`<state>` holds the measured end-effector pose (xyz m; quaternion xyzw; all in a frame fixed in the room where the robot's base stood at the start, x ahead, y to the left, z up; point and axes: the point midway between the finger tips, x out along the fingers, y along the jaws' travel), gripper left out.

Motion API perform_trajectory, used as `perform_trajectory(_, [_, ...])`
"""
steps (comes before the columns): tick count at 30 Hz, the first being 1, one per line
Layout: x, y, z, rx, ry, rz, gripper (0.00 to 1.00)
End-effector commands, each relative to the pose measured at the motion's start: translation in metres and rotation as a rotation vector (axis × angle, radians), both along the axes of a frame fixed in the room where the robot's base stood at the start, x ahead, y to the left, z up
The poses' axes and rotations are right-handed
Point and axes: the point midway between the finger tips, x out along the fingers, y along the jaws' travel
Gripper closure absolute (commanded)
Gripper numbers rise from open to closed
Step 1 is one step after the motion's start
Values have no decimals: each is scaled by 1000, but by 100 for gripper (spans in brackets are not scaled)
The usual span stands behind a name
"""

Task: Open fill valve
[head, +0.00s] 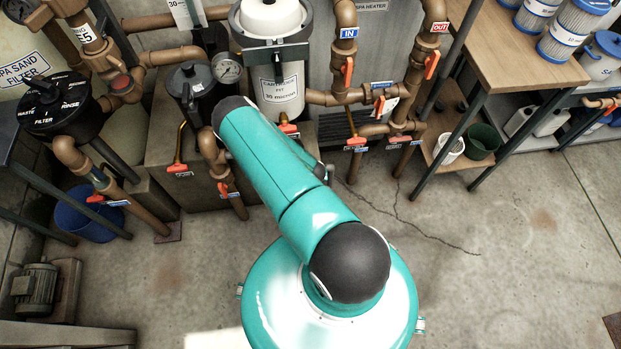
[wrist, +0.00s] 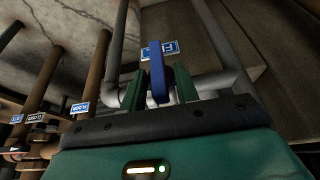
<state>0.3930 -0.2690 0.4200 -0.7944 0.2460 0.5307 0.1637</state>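The fill valve's blue handle (wrist: 158,86) stands upright in the wrist view, on a grey pipe (wrist: 212,80). A blue label reading FILL (wrist: 160,50) is just beyond it. My gripper (wrist: 158,80) has one green finger on each side of the handle. The fingers look apart, with the handle between them; a firm grip on it does not show. In the head view my teal arm covers my gripper, and I cannot make out the fill valve there.
In the wrist view a FLOOR label (wrist: 80,108) and brown pipes (wrist: 92,75) are on the left. In the head view, the cartridge filter (head: 278,85), orange-handled valves (head: 347,70) and a wooden bench (head: 515,50) stand around. The concrete floor at lower right is clear.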

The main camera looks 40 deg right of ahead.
Motion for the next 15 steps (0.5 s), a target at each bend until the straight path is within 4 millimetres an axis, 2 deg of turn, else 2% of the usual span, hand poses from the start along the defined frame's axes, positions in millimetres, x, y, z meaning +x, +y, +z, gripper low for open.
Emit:
perform_trajectory(8, [1, 1, 0, -44, 30, 1, 92])
perform_trajectory(15, [3, 5, -1, -163, 113, 5, 92])
